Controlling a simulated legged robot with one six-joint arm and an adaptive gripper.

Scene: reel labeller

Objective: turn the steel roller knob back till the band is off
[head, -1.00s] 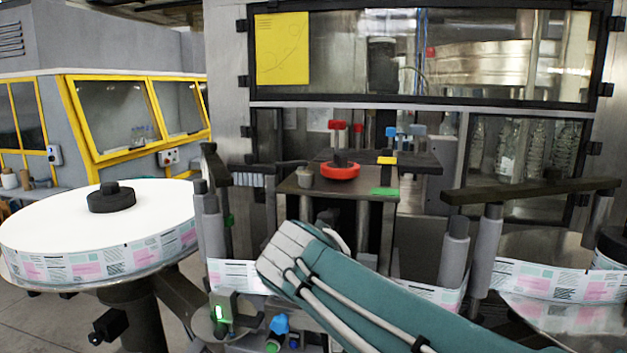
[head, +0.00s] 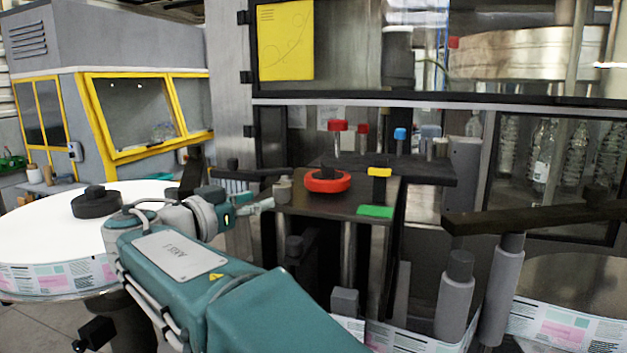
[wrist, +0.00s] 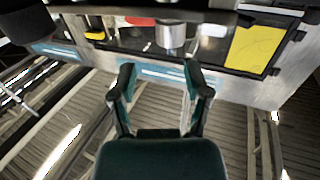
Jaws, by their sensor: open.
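The steel roller knob (head: 283,190) is a small grey knob at the left edge of the dark machine plate (head: 335,207). In the wrist view a shiny steel cylinder (wrist: 171,38), seemingly the same knob, stands ahead of the fingertips and slightly right. My gripper (head: 262,206) is just left of the knob in the head view, seemingly apart from it. In the wrist view my gripper (wrist: 160,78) is open, with nothing between its fingers. I cannot make out a band on the knob.
A red knob (head: 328,181) stands right of the steel one, with a yellow block (head: 379,172) and a green block (head: 375,212) beyond. A dark bar (head: 245,174) runs behind my gripper. A label reel (head: 50,240) is at left, grey rollers (head: 456,295) at right.

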